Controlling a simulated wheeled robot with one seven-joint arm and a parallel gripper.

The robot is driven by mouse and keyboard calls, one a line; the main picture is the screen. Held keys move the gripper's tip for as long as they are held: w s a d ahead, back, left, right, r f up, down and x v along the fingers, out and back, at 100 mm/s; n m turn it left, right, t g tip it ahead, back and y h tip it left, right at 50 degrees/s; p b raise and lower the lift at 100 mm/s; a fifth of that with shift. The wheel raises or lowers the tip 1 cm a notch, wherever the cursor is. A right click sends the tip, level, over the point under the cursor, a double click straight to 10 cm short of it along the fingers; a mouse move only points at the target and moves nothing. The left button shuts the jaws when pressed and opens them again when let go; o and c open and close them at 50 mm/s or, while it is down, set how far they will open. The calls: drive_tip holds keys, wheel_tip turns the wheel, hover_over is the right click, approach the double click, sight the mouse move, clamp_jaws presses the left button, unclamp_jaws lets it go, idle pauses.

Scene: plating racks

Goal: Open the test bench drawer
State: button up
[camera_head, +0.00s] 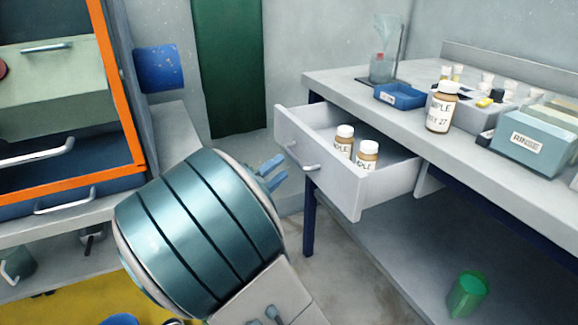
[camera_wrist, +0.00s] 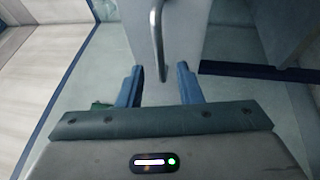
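The test bench drawer (camera_head: 345,195) is light grey and stands pulled out from under the bench top, its inside visible. Two brown sample bottles with white caps (camera_head: 344,142) (camera_head: 367,157) stand upright in it. Its metal bar handle (camera_head: 302,160) is on the front panel; it also shows in the wrist view (camera_wrist: 156,35). My gripper (camera_head: 272,170) is just left of the drawer front. In the wrist view my gripper (camera_wrist: 159,72) has its blue fingers apart, with the handle's near end between the tips. I see no finger touching the handle.
The bench top (camera_head: 345,82) carries a large sample bottle (camera_head: 441,107), a blue tray (camera_head: 399,96) and a teal file box (camera_head: 535,140). A green cup (camera_head: 467,295) stands on the lower shelf. An orange-framed cabinet (camera_head: 120,90) is at left. Floor shows below the drawer.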

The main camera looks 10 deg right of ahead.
sight(292, 158)
drive_tip(key=x, duration=0.4)
drive_tip(key=shift+w+d+r+b, duration=0.1)
drive_tip(key=shift+w+d+b, duration=0.1)
drive_tip(key=shift+b, duration=0.2)
